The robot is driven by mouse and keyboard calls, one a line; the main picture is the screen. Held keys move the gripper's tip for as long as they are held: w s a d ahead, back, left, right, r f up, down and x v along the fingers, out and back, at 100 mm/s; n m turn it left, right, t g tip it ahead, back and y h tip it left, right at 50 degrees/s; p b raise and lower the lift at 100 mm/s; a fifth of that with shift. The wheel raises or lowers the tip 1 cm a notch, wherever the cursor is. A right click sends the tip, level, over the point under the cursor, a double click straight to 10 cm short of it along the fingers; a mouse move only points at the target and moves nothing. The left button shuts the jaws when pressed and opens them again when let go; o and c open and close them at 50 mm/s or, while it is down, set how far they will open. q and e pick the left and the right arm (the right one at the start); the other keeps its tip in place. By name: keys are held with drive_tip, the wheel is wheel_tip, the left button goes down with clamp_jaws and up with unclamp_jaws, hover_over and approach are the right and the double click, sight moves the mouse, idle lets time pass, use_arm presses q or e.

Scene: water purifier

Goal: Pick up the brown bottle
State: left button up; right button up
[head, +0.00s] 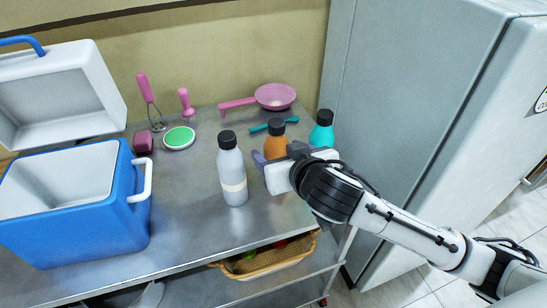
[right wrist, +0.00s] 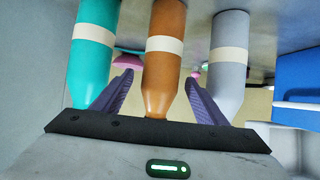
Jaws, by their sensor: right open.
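The brown bottle (head: 275,143) stands upright on the metal table in the head view, with a dark cap. My right gripper (head: 262,158) is in front of it and hides its lower part. In the right wrist view the brown bottle (right wrist: 162,65), with a cream band, lies between the two purple fingers of my right gripper (right wrist: 160,90). The fingers are open, with a gap on each side of the bottle. My left gripper is not in view.
A grey bottle (head: 231,170) stands left of the brown one and a teal bottle (head: 321,133) right of it. A blue cooler (head: 75,215) fills the table's left. A pink strainer (head: 275,96) lies behind. A fridge (head: 420,100) stands at the right.

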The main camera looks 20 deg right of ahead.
drive_tip(key=c, duration=1.4)
